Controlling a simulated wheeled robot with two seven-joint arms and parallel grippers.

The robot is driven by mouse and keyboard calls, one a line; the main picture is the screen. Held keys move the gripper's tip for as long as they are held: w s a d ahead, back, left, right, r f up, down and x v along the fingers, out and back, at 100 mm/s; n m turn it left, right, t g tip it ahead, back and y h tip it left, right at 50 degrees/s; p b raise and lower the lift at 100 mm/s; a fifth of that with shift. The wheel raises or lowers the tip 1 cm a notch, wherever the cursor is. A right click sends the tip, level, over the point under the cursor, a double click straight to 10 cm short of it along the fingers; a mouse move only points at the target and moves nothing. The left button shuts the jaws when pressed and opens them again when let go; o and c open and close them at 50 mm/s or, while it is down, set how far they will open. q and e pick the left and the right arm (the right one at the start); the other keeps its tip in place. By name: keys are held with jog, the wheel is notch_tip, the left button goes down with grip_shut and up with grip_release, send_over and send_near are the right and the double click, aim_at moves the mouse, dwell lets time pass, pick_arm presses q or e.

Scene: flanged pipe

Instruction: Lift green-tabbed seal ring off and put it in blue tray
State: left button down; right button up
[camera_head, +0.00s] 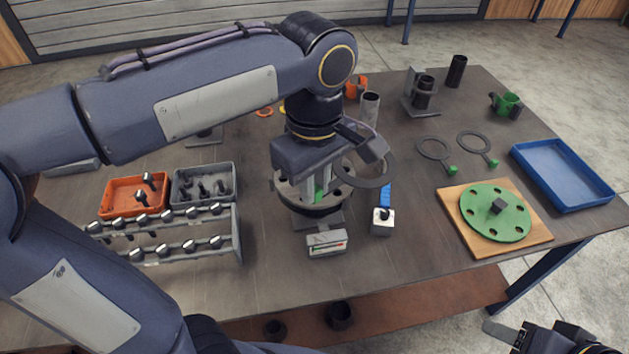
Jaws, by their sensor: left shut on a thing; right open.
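My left gripper (322,186) points down over the round grey flange (288,194) in the middle of the table. The blue tray (562,172) is empty at the table's right edge. Two dark rings with green tabs lie flat on the table, one (421,146) nearer the arm and one (460,140) beside it. My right gripper (508,334) is open and empty at bottom right.
A green disc (480,220) on a wooden board stands before the tray. Orange (121,205) and grey bins and a bolt rack are left.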

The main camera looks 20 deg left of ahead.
pick_arm(q)
jog(key=shift+r+p, duration=1.55)
jog(key=shift+r, duration=0.3)
